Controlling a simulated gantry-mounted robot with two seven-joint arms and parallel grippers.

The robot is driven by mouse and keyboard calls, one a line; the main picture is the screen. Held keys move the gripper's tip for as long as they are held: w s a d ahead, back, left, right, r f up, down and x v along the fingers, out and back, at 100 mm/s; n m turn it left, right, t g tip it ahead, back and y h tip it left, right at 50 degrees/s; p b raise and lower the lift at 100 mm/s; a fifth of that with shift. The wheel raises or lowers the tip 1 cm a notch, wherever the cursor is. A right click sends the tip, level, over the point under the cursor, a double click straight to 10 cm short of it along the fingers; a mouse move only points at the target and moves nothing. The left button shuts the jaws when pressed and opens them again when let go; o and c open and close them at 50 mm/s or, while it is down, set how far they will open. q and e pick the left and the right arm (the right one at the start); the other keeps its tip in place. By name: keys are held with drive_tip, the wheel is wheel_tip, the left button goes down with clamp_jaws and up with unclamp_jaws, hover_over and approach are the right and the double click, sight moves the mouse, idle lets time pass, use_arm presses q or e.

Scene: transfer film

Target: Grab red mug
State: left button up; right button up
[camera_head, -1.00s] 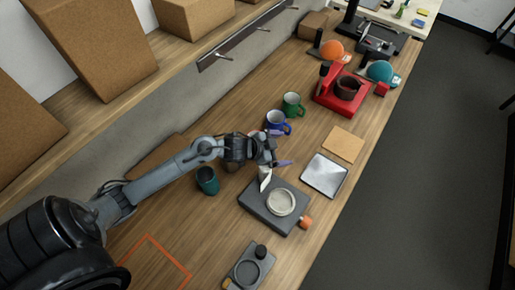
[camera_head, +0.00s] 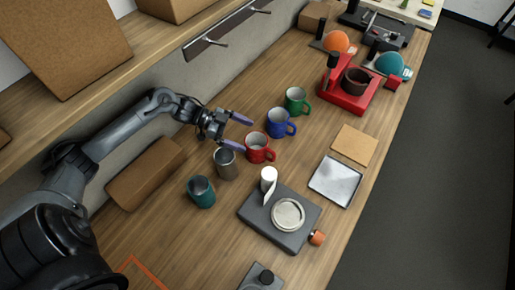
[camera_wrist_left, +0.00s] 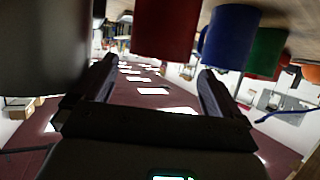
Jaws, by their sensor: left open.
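The red mug (camera_head: 259,149) stands upright on the wooden bench in the head view, between a grey metal cup (camera_head: 226,164) and a blue mug (camera_head: 281,122). My left gripper (camera_head: 243,133) is open and empty, on the wall side of the red mug, its two purple-tipped fingers pointing towards it. One fingertip is close to the red mug's rim; I cannot tell whether they touch. In the left wrist view the picture is upside down; the red mug (camera_wrist_left: 167,28) shows at the top between the spread fingers (camera_wrist_left: 155,82). My right gripper is not in view.
A teal cup (camera_head: 201,193) and a green mug (camera_head: 297,100) stand in the same row. A dark scale-like device (camera_head: 262,222) with a white cup lies in front. A brown box (camera_head: 146,172) is by the wall. A shelf (camera_head: 150,48) overhangs the bench.

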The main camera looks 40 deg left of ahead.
sight(259, 140)
use_arm(q)
drive_tip(key=shift+x, duration=3.3)
drive_tip(key=shift+s, duration=0.1)
drive_tip(key=shift+c, duration=0.2)
drive_tip(key=c, duration=1.4)
drive_tip(key=shift+r, duration=0.1)
drive_tip(key=shift+c, duration=0.6)
